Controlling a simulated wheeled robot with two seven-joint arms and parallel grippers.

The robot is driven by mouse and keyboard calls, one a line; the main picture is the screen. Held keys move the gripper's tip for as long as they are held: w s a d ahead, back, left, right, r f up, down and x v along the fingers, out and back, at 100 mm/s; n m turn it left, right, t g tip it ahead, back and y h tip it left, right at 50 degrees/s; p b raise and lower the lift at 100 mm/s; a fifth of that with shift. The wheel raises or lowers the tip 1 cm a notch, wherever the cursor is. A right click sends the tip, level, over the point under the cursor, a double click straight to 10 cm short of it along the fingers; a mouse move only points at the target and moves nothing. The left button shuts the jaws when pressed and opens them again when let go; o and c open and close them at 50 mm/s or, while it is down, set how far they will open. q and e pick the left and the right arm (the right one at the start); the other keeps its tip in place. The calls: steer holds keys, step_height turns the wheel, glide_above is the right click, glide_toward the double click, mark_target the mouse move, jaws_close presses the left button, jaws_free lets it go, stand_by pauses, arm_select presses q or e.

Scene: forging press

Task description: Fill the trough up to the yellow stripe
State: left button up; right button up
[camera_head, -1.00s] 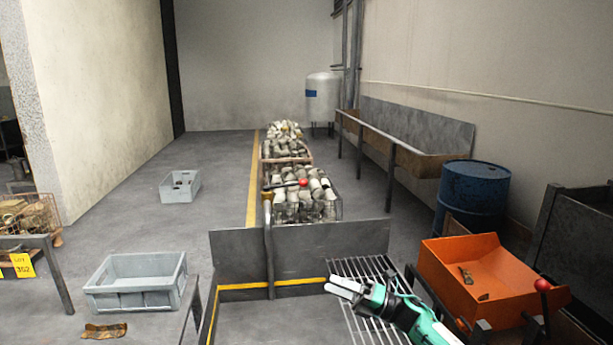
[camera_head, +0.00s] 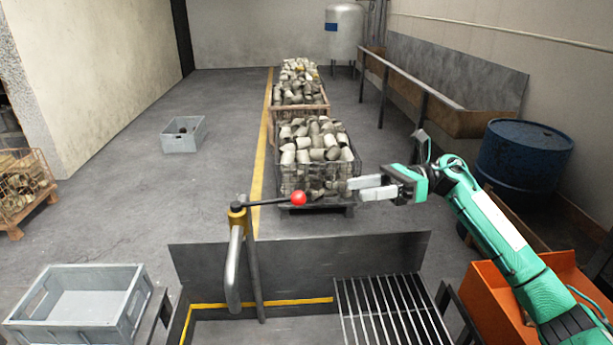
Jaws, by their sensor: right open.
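The grey trough (camera_head: 210,333) is at the bottom centre, cut off by the picture edge, and its visible floor looks bare and dry. A yellow stripe (camera_head: 265,304) runs along its inner walls. A pipe with a downturned spout (camera_head: 233,270) stands over it. The pipe has a brass valve (camera_head: 237,215) and a dark lever (camera_head: 268,202) pointing right, ending in a red ball knob (camera_head: 298,198). My right gripper (camera_head: 354,188) is open and empty, to the right of the knob and apart from it, its fingers pointing left. My left gripper is not in view.
A slatted grate (camera_head: 390,310) lies right of the trough, beside an orange bin (camera_head: 490,290) partly behind my arm. A grey crate (camera_head: 85,300) is at lower left. Wire baskets of metal parts (camera_head: 318,150) stand behind the valve. A blue drum (camera_head: 525,155) is at right.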

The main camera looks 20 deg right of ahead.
steer(key=p, duration=0.3)
glide_toward(299, 196)
steer(key=a, duration=0.2)
steer(key=a+p, duration=0.1)
steer(key=a, duration=0.1)
steer(key=w+a+p, duration=0.1)
steer(key=a, duration=0.1)
steer(key=a+p, duration=0.1)
steer(key=a, duration=0.1)
steer(key=shift+w+a+f, duration=0.35)
steer(key=shift+a, duration=0.05)
steer(key=shift+a+f+p, duration=0.1)
steer(key=shift+a+p, duration=0.2)
steer(key=shift+a, duration=0.1)
jaws_close()
